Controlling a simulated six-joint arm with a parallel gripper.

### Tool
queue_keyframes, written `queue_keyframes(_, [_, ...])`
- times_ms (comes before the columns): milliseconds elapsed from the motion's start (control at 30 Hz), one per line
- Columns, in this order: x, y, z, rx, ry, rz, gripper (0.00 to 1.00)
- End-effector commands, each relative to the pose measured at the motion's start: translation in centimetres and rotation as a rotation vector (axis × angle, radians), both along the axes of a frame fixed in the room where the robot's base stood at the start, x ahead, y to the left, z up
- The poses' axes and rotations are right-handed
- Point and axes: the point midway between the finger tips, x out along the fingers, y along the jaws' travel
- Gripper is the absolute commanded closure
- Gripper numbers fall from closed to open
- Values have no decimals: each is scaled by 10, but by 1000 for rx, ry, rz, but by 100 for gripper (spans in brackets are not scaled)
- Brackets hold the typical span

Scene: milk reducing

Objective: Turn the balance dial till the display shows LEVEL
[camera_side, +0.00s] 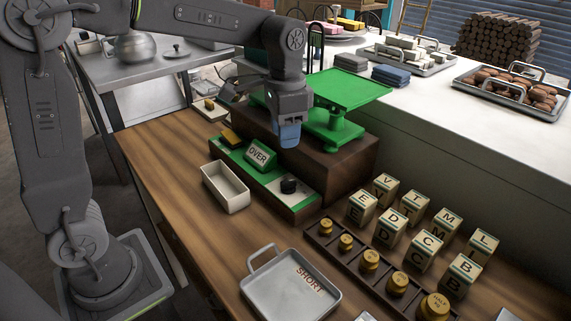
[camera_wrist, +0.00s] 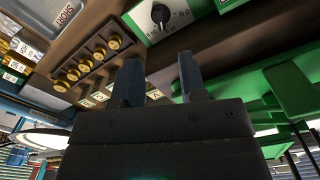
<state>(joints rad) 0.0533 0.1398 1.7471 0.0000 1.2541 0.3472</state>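The balance dial (camera_side: 288,186) is a black knob on a white plate at the right end of the green panel. In the wrist view the dial (camera_wrist: 160,13) shows near the top edge, with marks around it and a white pointer line. The display (camera_side: 260,154) stands left of the dial and reads OVER. My gripper (camera_side: 287,135) is above and behind the dial, apart from it, in front of the green scale (camera_side: 335,100). In the wrist view my gripper (camera_wrist: 160,70) has its two fingers apart with nothing between them.
A white open box (camera_side: 226,187) stands left of the panel. A metal tray (camera_side: 290,288) marked SHORT lies in front. A rack of brass weights (camera_side: 370,260) and several letter blocks (camera_side: 409,223) stand at the right. The brown plinth (camera_side: 350,160) rises behind the panel.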

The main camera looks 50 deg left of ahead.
Motion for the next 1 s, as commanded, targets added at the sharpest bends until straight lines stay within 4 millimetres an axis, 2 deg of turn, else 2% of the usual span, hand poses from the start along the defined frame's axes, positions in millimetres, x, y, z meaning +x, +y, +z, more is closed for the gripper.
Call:
queue_keyframes(300, [-1,0,-67,0,6,0,62])
queue_keyframes(500, [-1,0,-100,1,4,0,62])
queue_keyframes(700, [0,0,-117,0,1,0,62])
queue_keyframes(1000, [0,0,-120,0,1,0,62])
